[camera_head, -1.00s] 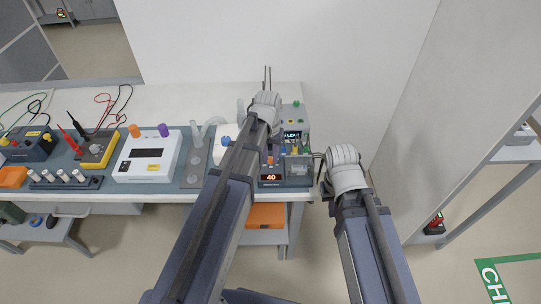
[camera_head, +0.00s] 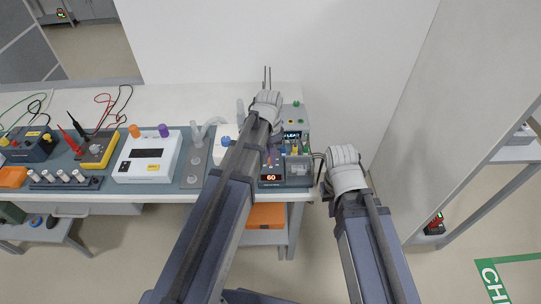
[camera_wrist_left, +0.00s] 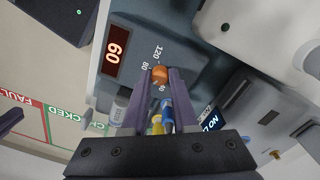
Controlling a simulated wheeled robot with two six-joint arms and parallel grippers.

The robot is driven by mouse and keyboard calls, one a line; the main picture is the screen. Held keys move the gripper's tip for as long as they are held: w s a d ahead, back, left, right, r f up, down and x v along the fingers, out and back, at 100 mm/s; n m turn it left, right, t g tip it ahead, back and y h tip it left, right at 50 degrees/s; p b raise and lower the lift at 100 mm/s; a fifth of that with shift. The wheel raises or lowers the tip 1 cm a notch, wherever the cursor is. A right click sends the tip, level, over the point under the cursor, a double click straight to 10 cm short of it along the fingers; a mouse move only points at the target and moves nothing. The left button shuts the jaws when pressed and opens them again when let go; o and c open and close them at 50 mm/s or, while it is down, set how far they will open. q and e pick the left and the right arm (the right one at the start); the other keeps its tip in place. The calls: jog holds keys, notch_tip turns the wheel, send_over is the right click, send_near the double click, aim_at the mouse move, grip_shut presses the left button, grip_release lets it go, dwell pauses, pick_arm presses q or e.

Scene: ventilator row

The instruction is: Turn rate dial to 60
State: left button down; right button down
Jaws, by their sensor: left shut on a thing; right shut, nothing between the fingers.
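The ventilator (camera_head: 296,182) stands at the right end of the bench. Its red display (camera_head: 271,178) reads 60 and also shows in the left wrist view (camera_wrist_left: 116,52). The orange rate dial (camera_wrist_left: 160,72) sits beside the printed scale, where 80 and 120 are legible. My left gripper (camera_wrist_left: 161,78) is shut on the dial, one purple finger on each side. In the head view my left arm hides most of the dial. My right gripper (camera_head: 326,190) is shut and empty, just right of the ventilator.
Blue and yellow connectors (camera_wrist_left: 167,108) lie close beside the left fingers. Left along the bench stand a white unit (camera_head: 147,157), a yellow meter (camera_head: 98,150) and several cables. A white wall (camera_head: 215,45) rises behind the bench. Open floor lies to the right.

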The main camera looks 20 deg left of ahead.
pick_arm(q)
jog(key=shift+m, duration=0.3)
jog(key=c, duration=0.7)
grip_release()
jog(key=shift+r, duration=0.1)
notch_tip(320, 180, up, 8)
jog(key=p, duration=0.8)
jog(key=shift+w+a, duration=0.1)
jog(key=shift+f, duration=0.2)
